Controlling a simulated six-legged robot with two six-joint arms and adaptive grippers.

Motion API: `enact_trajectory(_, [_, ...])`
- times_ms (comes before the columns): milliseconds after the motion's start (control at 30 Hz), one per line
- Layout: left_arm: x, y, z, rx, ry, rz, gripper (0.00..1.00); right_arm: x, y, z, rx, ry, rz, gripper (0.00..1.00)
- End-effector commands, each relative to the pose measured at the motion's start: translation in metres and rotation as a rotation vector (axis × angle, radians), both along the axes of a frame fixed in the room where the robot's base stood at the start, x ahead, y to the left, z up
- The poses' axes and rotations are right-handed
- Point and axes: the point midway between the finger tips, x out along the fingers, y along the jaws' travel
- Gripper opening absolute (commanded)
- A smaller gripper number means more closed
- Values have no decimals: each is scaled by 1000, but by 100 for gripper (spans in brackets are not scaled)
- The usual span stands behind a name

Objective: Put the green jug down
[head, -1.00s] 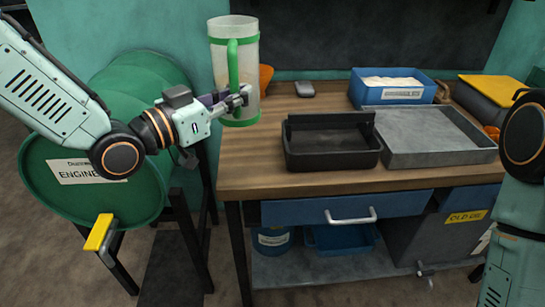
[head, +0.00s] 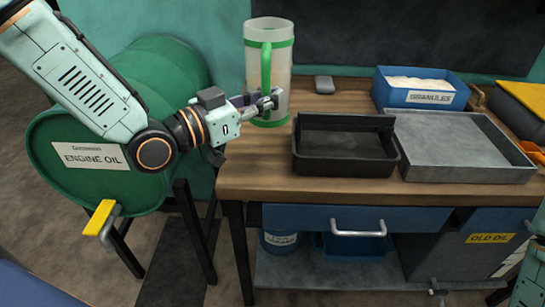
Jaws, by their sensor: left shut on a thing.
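The green jug (head: 281,72) is a tall, clear container with green bands at top and bottom and a green handle. It is upright at the left back of the wooden workbench (head: 255,180). My left gripper (head: 268,103) is shut on the jug, low on its handle side. The jug's base shows just over the bench top; I cannot tell whether it touches the wood. Only a small part of my right arm shows at the lower right edge, and its gripper is out of view.
A black tray (head: 346,166) stands right of the jug, with a grey metal tray (head: 465,171) beside it. A blue granules bin (head: 421,97) is behind them. A green engine oil drum (head: 95,195) lies left of the bench. Bare wood shows around the jug.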

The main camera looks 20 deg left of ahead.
Motion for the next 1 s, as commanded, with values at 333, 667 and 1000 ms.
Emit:
enact_trajectory(333, [2,-1,-76,2,-4,-2,0,0,0,-22,0,0,0,0])
enact_trajectory(667, [5,-4,-105,2,-6,-3,0,0,0,-29,0,0,0,0])
enact_trajectory(1000, [5,-4,-134,1,-9,-2,0,0,0,-37,0,0,0,0])
